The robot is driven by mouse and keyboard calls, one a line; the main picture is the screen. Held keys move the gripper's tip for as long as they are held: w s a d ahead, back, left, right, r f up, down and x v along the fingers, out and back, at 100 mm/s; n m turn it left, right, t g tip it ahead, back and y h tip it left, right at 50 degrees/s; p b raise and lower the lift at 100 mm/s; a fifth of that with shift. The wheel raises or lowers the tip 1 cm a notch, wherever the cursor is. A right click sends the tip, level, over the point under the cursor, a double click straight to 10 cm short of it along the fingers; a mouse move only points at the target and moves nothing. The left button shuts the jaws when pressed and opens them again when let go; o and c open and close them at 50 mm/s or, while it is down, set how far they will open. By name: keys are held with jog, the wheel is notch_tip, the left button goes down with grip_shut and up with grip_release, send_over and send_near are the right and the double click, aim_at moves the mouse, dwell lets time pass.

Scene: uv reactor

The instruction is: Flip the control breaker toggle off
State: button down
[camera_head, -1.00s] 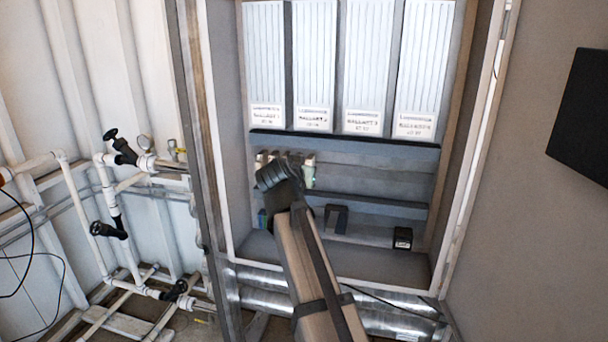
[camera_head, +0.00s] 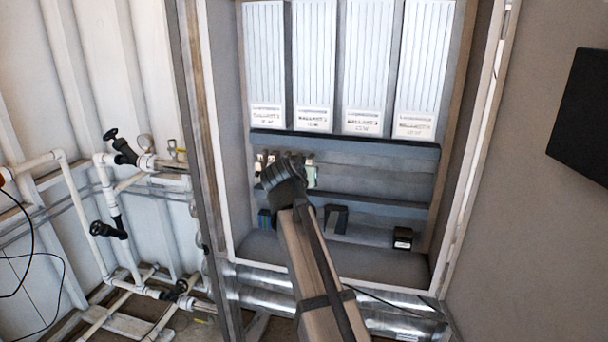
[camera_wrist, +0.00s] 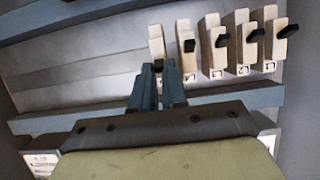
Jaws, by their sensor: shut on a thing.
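A row of several pale breakers with black toggles (camera_wrist: 222,41) is mounted in the cabinet; those to the right carry labels such as L4 and L2. The leftmost breaker (camera_wrist: 156,42) in the wrist view has its label hidden. Its black toggle (camera_wrist: 158,66) sits between the fingertips of my gripper (camera_wrist: 158,77), which is shut on it. I cannot read whether this is the control breaker. In the head view my wrist covers most of the row; a pale breaker (camera_head: 312,173) shows to its right, and the fingertips are hidden.
Ballast panels (camera_head: 313,60) stand above a dark ledge (camera_head: 345,146). A grey rail (camera_wrist: 225,99) runs below the breakers. Small dark blocks (camera_head: 403,238) sit lower in the cabinet. The neighbouring breakers are close on the right; bare back panel lies left.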

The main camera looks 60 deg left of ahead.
jog(key=shift+d+f, duration=0.1)
jog(key=shift+s+f+t+y, duration=0.1)
jog(key=shift+f+t+y, duration=0.45)
jog(key=shift+t+y, duration=0.5)
jog(key=shift+f+t+y, duration=0.6)
jog(key=shift+t+y, duration=0.5)
jog(key=shift+s+f+t+y, duration=0.1)
jog(key=shift+f+t+y, duration=0.45)
jog(key=shift+t+y, duration=0.5)
jog(key=shift+w+f+t+y, duration=0.1)
jog(key=shift+f+t+y, duration=0.05)
jog(key=shift+t+y, duration=0.15)
jog(key=c, duration=1.4)
grip_release()
jog(key=shift+c, duration=0.2)
jog(key=v, duration=1.3)
jog(key=shift+s+d+f, duration=0.15)
jog(key=shift+s+d, duration=0.1)
